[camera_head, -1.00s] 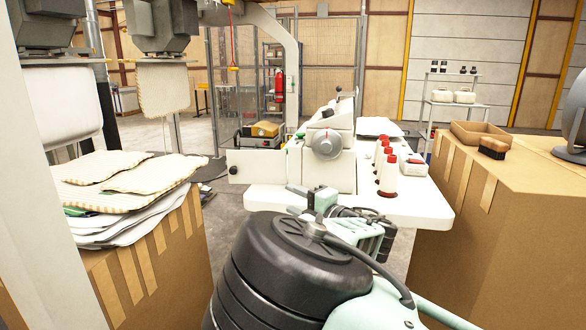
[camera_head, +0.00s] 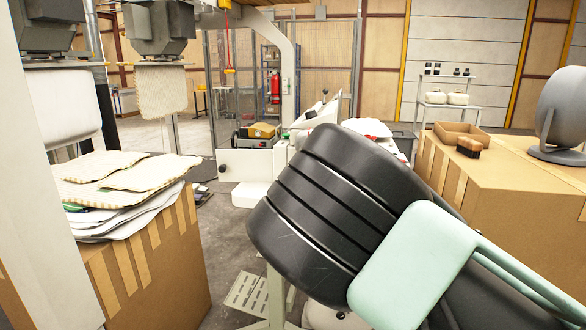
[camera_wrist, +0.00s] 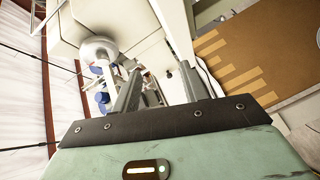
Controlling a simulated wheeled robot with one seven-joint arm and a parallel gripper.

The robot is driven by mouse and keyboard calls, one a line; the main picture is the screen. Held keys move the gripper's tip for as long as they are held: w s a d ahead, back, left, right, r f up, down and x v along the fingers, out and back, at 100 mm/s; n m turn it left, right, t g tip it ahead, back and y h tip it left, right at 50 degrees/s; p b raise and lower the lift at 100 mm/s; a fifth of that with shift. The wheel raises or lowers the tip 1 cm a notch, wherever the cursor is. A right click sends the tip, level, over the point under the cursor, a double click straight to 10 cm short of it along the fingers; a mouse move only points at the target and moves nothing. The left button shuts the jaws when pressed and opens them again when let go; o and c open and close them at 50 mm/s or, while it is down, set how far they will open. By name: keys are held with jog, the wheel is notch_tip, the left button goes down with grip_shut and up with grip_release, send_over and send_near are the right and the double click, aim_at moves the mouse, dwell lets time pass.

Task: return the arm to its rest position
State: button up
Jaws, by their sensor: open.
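My gripper shows in the wrist view (camera_wrist: 162,82), with its two grey fingers spread apart and nothing seen between them. Beyond the fingers there is a white surface and, to the left, parts of a white machine with blue pieces. In the head view my black and mint-green arm fills the lower middle and right, and the gripper itself is hidden behind it. The arm covers most of the white sewing machine and its table; only the machine's upper part (camera_head: 313,118) shows above it.
A taped cardboard box (camera_head: 135,270) at left bears stacked pillow covers (camera_head: 130,172). A larger cardboard box (camera_head: 515,190) at right bears an open tray (camera_head: 461,135), a brush (camera_head: 470,147) and a round grey device (camera_head: 562,110). Floor shows between the left box and my arm.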

jog(key=s+d+f+m+g+h+p, duration=0.2)
jog(key=s+d+f+m+g+h, duration=0.25)
jog(key=s+m, duration=0.5)
jog(key=s+r+g+p, duration=0.1)
jog(key=s+r+g, duration=0.2)
jog(key=s, duration=0.8)
jog(key=s+d+r+m+g+h+p, duration=0.1)
jog(key=s+r+g, duration=0.3)
jog(key=s, duration=0.7)
jog(key=s+r+m+g+h+p, duration=0.1)
jog(key=s+r+g, duration=0.2)
jog(key=s, duration=0.8)
jog(key=shift+s+d+r, duration=0.15)
jog(key=shift+s+r, duration=0.1)
jog(key=shift+r, duration=0.25)
jog(key=shift+g, duration=0.25)
